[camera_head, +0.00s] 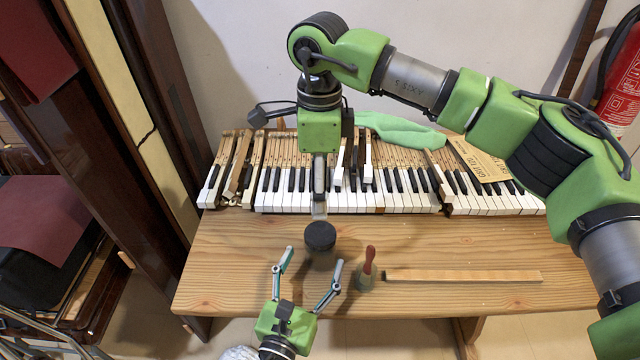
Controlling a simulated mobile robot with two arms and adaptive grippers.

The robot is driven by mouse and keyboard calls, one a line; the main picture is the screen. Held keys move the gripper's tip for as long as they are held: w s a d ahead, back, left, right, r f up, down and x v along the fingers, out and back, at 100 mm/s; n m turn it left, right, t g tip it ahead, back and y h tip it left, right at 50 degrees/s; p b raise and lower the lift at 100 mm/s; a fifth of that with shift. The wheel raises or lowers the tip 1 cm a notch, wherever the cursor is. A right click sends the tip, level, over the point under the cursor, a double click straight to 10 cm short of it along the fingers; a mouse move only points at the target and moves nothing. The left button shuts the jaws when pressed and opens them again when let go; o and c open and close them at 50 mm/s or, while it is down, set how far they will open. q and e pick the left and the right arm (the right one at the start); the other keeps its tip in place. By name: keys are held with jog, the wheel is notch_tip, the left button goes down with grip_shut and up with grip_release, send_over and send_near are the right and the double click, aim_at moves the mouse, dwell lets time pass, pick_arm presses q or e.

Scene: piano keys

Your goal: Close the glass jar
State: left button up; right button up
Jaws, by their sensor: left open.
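A round black lid (320,236) shows above the front of the wooden table, left of centre. A dim, darker patch lies just below it; I cannot tell whether that is the jar's glass or a shadow. My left gripper (313,256) comes in from the bottom with its two fingers spread wide. It is open and empty, with its fingertips just in front of the lid, one at each side. My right gripper (320,210) hangs down from above, its fingers seen edge-on and ending just behind the lid. Whether it touches or grips the lid is unclear.
A red-handled tool (368,268) stands close right of my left gripper. A flat wooden strip (465,276) lies further right on the table (230,270). Piano keys (400,198), a green cloth (400,130) and a cardboard piece (478,160) are behind. The table's left front is clear.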

pick_arm(q)
jog(key=v, duration=0.6)
dwell(0.4)
